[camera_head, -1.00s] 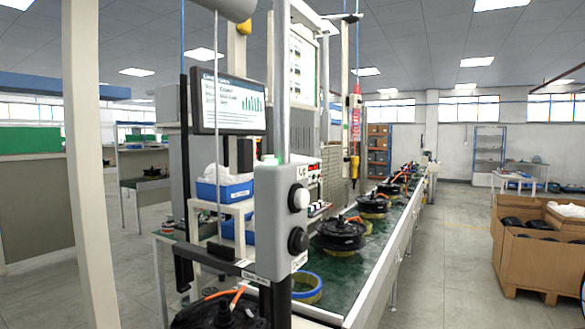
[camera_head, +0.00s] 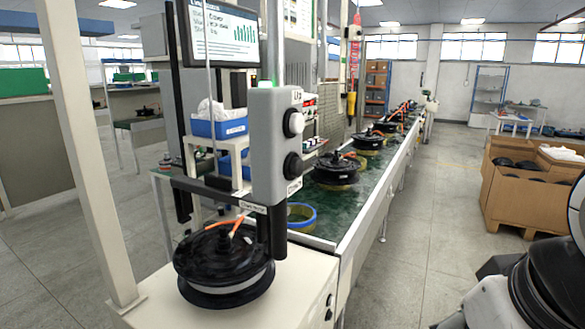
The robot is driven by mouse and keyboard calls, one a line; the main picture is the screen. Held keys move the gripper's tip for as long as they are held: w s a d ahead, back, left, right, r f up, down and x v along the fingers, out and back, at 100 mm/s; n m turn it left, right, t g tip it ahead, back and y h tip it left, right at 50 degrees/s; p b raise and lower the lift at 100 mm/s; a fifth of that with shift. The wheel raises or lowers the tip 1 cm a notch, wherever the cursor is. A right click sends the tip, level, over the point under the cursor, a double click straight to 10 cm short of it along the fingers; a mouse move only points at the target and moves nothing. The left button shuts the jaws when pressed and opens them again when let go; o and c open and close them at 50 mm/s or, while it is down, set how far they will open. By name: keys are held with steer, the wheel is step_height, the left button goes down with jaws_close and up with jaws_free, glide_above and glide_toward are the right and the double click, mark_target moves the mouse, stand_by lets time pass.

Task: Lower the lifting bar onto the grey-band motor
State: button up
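The lifting bar (camera_head: 212,193) is a dark horizontal beam with a white label, between dark vertical posts. The grey-band motor (camera_head: 224,282) is a black, round hub motor with a pale grey band. It sits on a white cabinet top below the bar, and the bar appears above it; exact contact is unclear. Orange cables rise from the motor towards the bar. A grey control box (camera_head: 272,145) carries a label reading "UP" and two round buttons, the upper (camera_head: 293,123) with a pale face and the lower (camera_head: 292,165) dark. My gripper is not in view.
The white cabinet (camera_head: 290,290) adjoins a green conveyor (camera_head: 350,205) with several motors. A blue-and-yellow ring (camera_head: 301,217) lies on it. A pale post (camera_head: 85,150) stands at left. A cardboard box (camera_head: 530,190) is at right. Floor between conveyor and box is clear.

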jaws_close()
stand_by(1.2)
